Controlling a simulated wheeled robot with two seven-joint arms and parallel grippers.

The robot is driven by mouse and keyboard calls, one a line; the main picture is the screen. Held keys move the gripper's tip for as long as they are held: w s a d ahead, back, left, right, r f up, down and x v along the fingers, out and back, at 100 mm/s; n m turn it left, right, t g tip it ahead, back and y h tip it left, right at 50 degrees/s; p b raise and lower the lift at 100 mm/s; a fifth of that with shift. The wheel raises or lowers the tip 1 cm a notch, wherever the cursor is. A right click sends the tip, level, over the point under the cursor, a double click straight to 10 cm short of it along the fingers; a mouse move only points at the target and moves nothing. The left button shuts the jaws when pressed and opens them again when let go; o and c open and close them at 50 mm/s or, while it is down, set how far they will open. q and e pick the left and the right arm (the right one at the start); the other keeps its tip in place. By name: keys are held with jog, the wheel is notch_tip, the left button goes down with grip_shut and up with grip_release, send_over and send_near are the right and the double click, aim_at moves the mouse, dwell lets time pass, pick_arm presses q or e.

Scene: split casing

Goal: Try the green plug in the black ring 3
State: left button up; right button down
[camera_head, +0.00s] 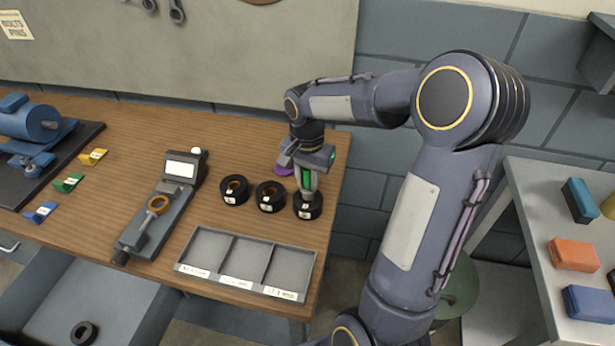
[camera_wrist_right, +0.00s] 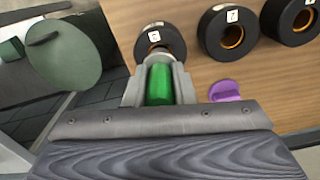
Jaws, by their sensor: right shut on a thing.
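My right gripper (camera_head: 306,184) is shut on the green plug (camera_head: 306,177) and holds it upright at the black ring 3 (camera_head: 309,212), the rightmost of a row of black rings on the wooden table. In the right wrist view the green plug (camera_wrist_right: 159,85) sits between the fingers, with the ring 3 (camera_wrist_right: 160,36) just beyond the fingertips. The fingers hide the plug's lower end and part of the ring's hole, so I cannot tell whether the plug is inside it. My left gripper is not in view.
Two more black rings, (camera_head: 234,190) and (camera_head: 270,197), stand to the left. A purple piece (camera_head: 284,170) lies behind the gripper. A grey tray (camera_head: 232,284) with three empty compartments is in front. A gauge (camera_head: 158,206) holding a brass-coloured ring stands further left.

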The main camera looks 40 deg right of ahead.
jog(key=shift+f+b, duration=0.5)
jog(key=shift+f, duration=0.15)
dwell(0.7)
jog(key=shift+r, duration=0.25)
dwell(0.6)
jog(key=shift+r+p, duration=0.8)
jog(key=shift+r, duration=0.2)
jog(key=shift+r+p, duration=1.7)
jog(key=shift+r, duration=0.25)
jog(key=shift+f, duration=0.1)
